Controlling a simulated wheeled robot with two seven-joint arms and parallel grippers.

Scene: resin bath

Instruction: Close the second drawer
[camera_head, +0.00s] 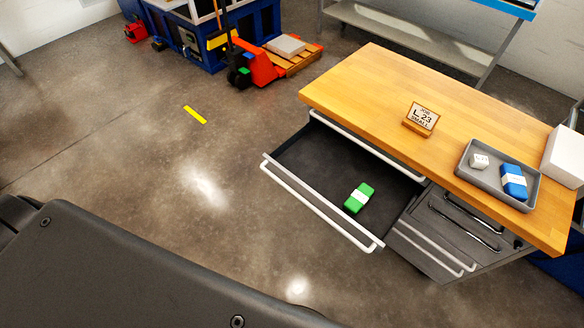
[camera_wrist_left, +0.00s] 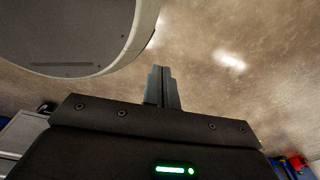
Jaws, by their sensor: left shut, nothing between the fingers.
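A drawer (camera_head: 290,160) under the wooden workbench stands pulled out, with a long white handle bar (camera_head: 318,207) along its front edge. A green block with a white band (camera_head: 359,198) lies inside it. To its right are more drawer parts with white handle bars (camera_head: 432,247) and dark bars; I cannot tell how far these are out. Which drawer counts as second is not marked. My left gripper (camera_wrist_left: 162,75) shows in the left wrist view, fingers together and empty, over bare floor, touching nothing. It is not visible in the head view. My right gripper is not in view.
An orange pallet truck (camera_head: 262,66) stands behind. Floor left of the drawer is clear.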

